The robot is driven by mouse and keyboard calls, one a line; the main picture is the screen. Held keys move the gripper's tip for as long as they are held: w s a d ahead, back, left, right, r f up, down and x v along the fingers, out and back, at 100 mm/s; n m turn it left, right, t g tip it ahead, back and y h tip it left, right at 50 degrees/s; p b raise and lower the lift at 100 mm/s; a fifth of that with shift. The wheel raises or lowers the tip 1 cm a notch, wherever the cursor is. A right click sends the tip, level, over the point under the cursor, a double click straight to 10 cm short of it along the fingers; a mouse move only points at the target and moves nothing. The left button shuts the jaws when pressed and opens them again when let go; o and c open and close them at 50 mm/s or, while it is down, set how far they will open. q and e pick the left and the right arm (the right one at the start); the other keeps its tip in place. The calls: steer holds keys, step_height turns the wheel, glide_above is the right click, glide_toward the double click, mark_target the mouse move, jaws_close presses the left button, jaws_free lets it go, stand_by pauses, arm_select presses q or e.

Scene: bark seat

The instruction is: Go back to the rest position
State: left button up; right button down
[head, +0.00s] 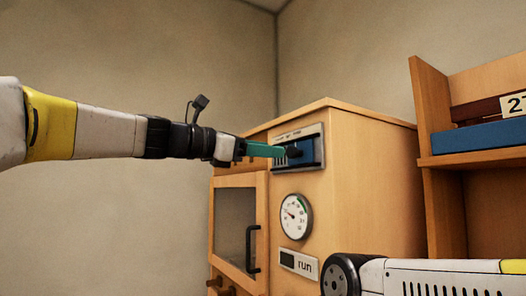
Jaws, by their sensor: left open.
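My left arm reaches in from the left. Its gripper (283,151) has teal fingers pointing at the blue panel (312,152) on the upper front of a wooden cabinet. The fingertips overlap the dark knob or lever (296,153) on that panel in the head view. I cannot tell whether they touch it. The left gripper is open, though its finger gap is hard to see from this angle. Part of my right arm shows at the lower right, but its gripper is out of view.
The wooden cabinet (370,190) has a glazed door with a black handle (252,249), a round gauge (296,217) and a "run" label (299,263). A wooden shelf (470,158) holding a blue item (480,137) stands at right. The space left of the cabinet is clear.

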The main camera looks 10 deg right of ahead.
stand_by(0.4)
arm_select(q)
steer(key=s+a+f+m+y, duration=0.4)
steer(key=a+f, duration=0.5)
steer(key=f, duration=0.4)
steer(key=s+a+f+m+y, duration=0.5)
steer(key=a+f+m, duration=0.3)
steer(key=f, duration=0.6)
steer(key=s+a+f+m+y, duration=0.4)
steer(key=a+f+m, duration=0.3)
steer(key=a+f, duration=0.3)
step_height(320, 180, down, 4)
steer(key=shift+s+r+y, duration=0.1)
steer(key=shift+s+y, duration=0.3)
steer(key=shift+y, duration=0.5)
